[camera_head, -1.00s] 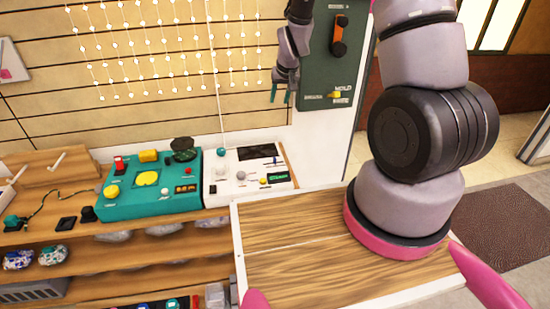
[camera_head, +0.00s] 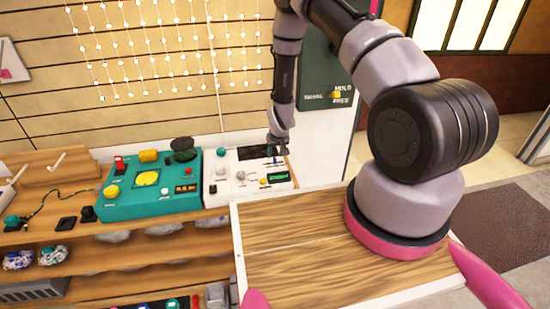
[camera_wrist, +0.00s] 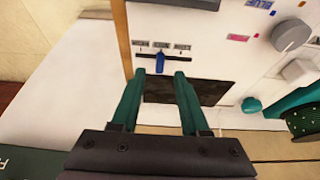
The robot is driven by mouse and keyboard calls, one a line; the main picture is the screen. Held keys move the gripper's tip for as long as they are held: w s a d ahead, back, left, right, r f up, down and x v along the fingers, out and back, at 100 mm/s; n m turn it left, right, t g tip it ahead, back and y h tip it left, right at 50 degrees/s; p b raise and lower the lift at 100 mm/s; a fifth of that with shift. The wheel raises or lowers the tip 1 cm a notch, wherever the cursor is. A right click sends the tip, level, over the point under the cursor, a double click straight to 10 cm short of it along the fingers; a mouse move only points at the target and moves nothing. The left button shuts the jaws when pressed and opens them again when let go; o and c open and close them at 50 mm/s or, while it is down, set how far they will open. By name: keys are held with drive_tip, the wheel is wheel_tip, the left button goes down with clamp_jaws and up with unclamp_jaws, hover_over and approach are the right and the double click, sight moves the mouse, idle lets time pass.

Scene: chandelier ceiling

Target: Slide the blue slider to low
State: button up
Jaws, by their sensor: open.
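The blue slider (camera_wrist: 160,62) stands upright near the middle of a short dark slot on the white control panel (camera_wrist: 232,30). Small labels line the slot, too small to read surely. My gripper (camera_wrist: 160,74) has two green fingers, open, one on each side of the slider's end and just short of it; whether they touch it I cannot tell. In the head view my gripper (camera_head: 275,149) is low over the back right part of the white panel (camera_head: 219,200), and it mostly hides the slider there.
A teal control box (camera_head: 130,208) with buttons stands left of the white panel. A dark screen (camera_wrist: 188,91) lies beside the slot. A grey knob (camera_wrist: 291,35) is farther right. A dark green panel (camera_head: 328,90) hangs on the wall behind my arm.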

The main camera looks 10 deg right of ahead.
sight(275, 158)
drive_tip(key=shift+x, duration=1.75)
clamp_jaws()
